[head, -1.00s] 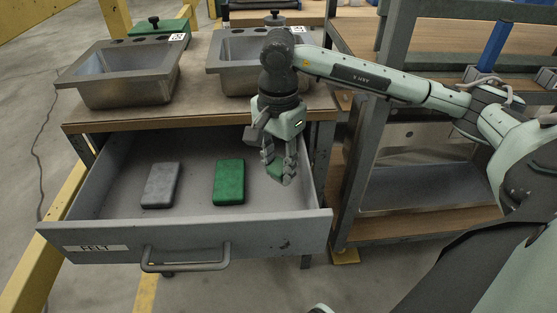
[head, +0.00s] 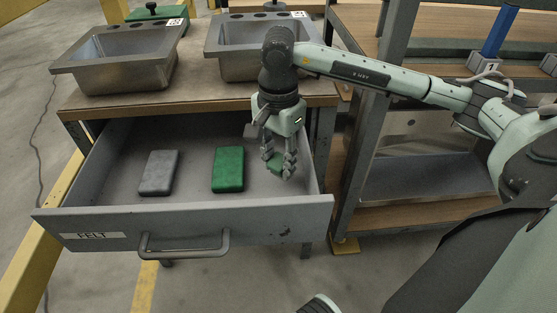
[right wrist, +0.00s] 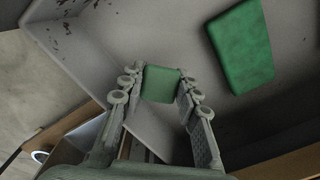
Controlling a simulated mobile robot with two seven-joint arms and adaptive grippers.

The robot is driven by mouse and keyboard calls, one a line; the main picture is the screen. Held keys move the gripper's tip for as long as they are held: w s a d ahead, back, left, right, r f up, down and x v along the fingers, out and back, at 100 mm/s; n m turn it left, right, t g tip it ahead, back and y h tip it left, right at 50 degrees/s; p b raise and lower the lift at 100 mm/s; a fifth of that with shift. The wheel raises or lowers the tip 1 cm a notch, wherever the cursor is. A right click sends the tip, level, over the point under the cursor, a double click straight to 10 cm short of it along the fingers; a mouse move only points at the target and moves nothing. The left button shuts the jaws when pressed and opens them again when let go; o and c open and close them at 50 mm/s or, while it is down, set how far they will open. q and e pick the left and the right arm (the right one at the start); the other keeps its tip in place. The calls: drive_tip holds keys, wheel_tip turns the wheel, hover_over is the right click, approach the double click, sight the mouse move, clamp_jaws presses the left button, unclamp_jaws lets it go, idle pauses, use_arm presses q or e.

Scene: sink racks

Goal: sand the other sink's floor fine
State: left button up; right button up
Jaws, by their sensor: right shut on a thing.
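Two steel sinks stand on the workbench, the left sink (head: 122,68) and the right sink (head: 232,66). My right gripper (head: 279,172) points down over the right part of the open drawer (head: 200,222), labelled FELT. It is shut on a small green block (right wrist: 161,84), which shows between the fingertips in the right wrist view. In the drawer a grey pad (head: 159,172) lies left of a green pad (head: 228,169). The green pad also shows in the right wrist view (right wrist: 241,47), apart from the fingers. The sink floors are mostly hidden. My left gripper is not in view.
A green object with a dark knob (head: 150,10) stands behind the left sink. A shelf rack (head: 410,185) stands close right of the drawer. A yellow rail (head: 40,240) runs along the left. The drawer's front handle (head: 184,250) juts out.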

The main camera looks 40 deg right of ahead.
sight(279, 160)
drive_tip(key=shift+f+b, duration=1.3)
drive_tip(key=shift+f, duration=0.1)
drive_tip(key=o, duration=1.2)
drive_tip(key=shift+o, duration=0.2)
drive_tip(key=shift+r, duration=0.15)
wheel_tip(279, 160, up, 10)
drive_tip(key=shift+r, duration=0.9)
